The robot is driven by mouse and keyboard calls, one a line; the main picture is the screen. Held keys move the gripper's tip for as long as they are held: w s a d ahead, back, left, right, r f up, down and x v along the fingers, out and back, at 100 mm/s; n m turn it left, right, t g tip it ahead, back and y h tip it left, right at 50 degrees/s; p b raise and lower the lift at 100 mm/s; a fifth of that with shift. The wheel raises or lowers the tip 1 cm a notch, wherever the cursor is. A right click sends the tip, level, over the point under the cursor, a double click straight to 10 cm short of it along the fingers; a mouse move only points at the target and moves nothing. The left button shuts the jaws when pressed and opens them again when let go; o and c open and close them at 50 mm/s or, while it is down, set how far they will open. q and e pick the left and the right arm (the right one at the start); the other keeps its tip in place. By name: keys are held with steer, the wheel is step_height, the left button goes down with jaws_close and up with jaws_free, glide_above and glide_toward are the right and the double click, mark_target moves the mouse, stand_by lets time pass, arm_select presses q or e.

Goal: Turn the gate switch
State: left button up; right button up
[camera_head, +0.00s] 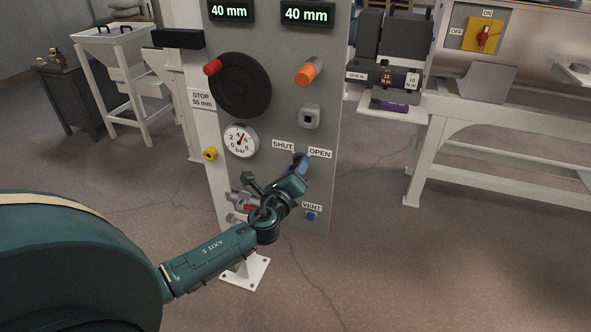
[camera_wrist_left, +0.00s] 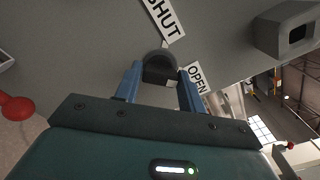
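The gate switch is a dark rotary knob (camera_head: 298,157) on the grey panel, between the SHUT label (camera_head: 283,145) and the OPEN label (camera_head: 320,153). In the head view my left gripper (camera_head: 303,166) reaches it from below and hides most of it. In the left wrist view the knob (camera_wrist_left: 159,64) lies between the tips of the two blue fingers of my left gripper (camera_wrist_left: 160,72). The fingers are apart, one on each side of the knob, with what looks like a narrow gap to it. My right gripper is not in view.
The panel (camera_head: 270,130) also carries a black handwheel (camera_head: 240,84), an orange knob (camera_head: 309,71), a pressure gauge (camera_head: 240,141), a grey square socket (camera_head: 310,116) and a blue VENT button (camera_head: 311,215). A white bench (camera_head: 440,130) stands to the right. The floor between is clear.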

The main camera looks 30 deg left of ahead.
arm_select(q)
steer(key=c, duration=0.5)
steer(key=shift+c, duration=0.2)
steer(key=shift+n, duration=0.3)
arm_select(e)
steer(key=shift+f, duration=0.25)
arm_select(q)
steer(key=n, duration=1.7)
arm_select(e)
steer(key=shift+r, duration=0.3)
arm_select(q)
steer(key=shift+n, duration=0.3)
